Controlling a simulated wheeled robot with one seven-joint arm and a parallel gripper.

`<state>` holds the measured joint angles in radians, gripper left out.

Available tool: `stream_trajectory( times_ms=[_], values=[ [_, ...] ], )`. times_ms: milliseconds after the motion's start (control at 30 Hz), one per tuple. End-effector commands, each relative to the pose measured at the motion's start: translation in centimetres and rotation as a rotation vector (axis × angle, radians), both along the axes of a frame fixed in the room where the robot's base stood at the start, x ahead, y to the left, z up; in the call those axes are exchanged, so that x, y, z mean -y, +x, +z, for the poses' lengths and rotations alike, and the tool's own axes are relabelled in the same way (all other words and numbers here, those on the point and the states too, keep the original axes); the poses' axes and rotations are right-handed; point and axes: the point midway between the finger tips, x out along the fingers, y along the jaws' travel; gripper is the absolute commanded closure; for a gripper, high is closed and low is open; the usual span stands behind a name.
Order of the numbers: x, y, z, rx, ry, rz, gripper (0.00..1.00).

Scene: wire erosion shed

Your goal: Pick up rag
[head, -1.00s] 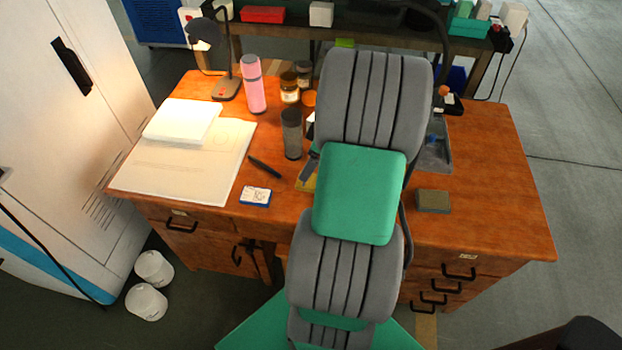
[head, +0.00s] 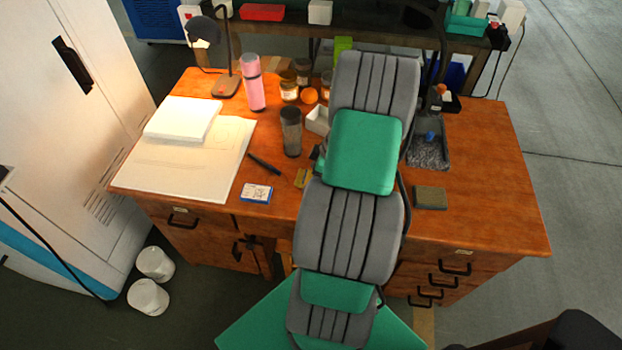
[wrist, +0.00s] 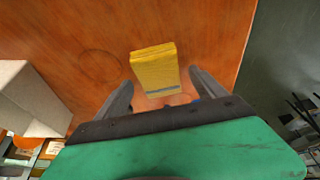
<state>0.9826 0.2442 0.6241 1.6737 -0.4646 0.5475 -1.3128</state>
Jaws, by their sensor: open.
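A small yellow block-like piece with a grey stripe, which may be the folded rag (wrist: 155,69), lies on the wooden desk in the wrist view. In the head view a yellow piece (head: 303,178) shows just left of my arm, partly hidden by it. My gripper (wrist: 163,92) is open and empty, its two fingers apart on either side of the yellow piece's near end. The piece lies mostly beyond the fingertips. I cannot tell the height gap. In the head view my arm hides most of the gripper.
A white box (head: 317,121), dark grey cup (head: 291,131), pen (head: 264,163) and blue-white card box (head: 256,193) stand or lie nearby. The desk's right end (head: 495,190) is clear.

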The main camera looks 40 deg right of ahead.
Motion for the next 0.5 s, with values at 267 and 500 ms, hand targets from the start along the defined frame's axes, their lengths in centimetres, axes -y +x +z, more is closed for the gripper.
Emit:
stream_trajectory(
  times_ms=[267, 500],
  values=[
    [0.0, 0.0, -0.3, 0.0, 0.0, 0.0, 0.2],
    [0.0, 0.0, -0.48, 0.0, 0.0, 0.0, 0.2]
  ],
)
